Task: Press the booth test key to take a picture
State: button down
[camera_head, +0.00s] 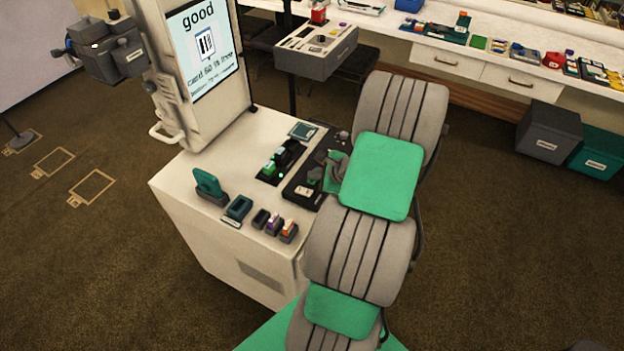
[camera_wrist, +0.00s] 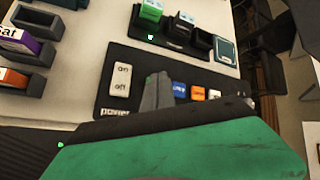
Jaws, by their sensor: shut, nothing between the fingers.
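The booth's black key panel (camera_head: 296,187) lies on the white cabinet top, partly hidden by my arm. In the wrist view the panel (camera_wrist: 107,62) carries a white on/off switch (camera_wrist: 121,84) with the word "power" below it. A row of small keys runs to its right: a blue key (camera_wrist: 181,90), an orange key (camera_wrist: 198,93) and a white key (camera_wrist: 214,95). I cannot read which one is the test key. My gripper (camera_wrist: 158,84) is shut and empty, over the panel between the switch and the blue key. Contact cannot be told. The screen (camera_head: 205,48) reads "good".
Teal and green blocks in a black holder (camera_head: 269,178), a teal stand (camera_head: 209,187) and several small holders (camera_head: 272,222) stand near the panel. A grey box on a post (camera_head: 317,62) stands behind. A white counter (camera_head: 398,30) with many props runs along the back.

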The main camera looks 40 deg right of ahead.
aim_at(315, 182)
jog(key=shift+r+p, duration=0.75)
jog(key=shift+r, duration=0.1)
notch_tip(315, 182, up, 5)
jog(key=p, duration=0.4)
dwell(0.7)
